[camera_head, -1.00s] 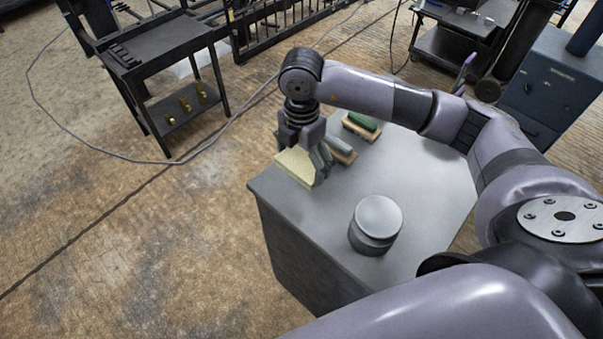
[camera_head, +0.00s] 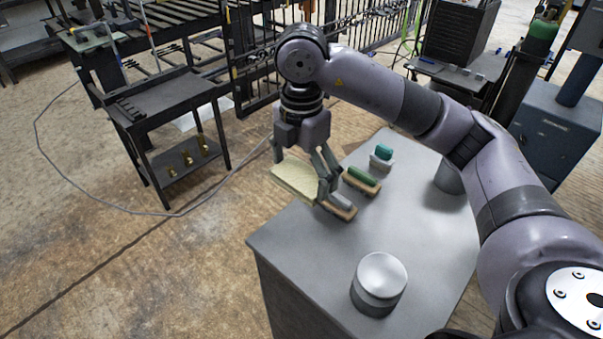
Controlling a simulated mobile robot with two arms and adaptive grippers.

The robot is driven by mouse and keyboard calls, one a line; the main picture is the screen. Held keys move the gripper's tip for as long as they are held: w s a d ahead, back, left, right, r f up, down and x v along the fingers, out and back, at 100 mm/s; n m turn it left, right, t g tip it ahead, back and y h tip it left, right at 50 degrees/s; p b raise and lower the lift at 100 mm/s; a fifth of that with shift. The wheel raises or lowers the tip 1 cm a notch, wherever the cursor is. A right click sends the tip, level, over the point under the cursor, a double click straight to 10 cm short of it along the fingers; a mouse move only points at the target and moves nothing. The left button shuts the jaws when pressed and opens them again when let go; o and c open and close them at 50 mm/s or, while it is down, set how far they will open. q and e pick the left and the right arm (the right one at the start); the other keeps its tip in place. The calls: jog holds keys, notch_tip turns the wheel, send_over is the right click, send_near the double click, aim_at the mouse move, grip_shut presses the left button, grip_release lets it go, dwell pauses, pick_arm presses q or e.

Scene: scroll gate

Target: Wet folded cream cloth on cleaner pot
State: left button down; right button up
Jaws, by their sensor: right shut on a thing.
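My right gripper (camera_head: 304,172) is shut on the folded cream cloth (camera_head: 294,180), a pale flat pad. It holds the cloth tilted above the far left edge of the grey bench (camera_head: 330,240). A silver-grey round pot with a domed lid (camera_head: 379,282) stands upright near the bench front, to the right of and nearer than the cloth; it looks like the cleaner pot. The gripper and cloth are well apart from it. My left gripper is not in view.
A wooden block with a grey top (camera_head: 340,208) lies just right of the cloth. Behind it are a green-topped block (camera_head: 362,180) and a teal-topped block (camera_head: 382,156). A grey cylinder (camera_head: 448,178) is partly hidden by my right arm. The bench middle is clear.

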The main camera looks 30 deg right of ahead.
jog(key=o, duration=0.6)
jog(key=shift+c, duration=0.2)
jog(key=c, duration=0.5)
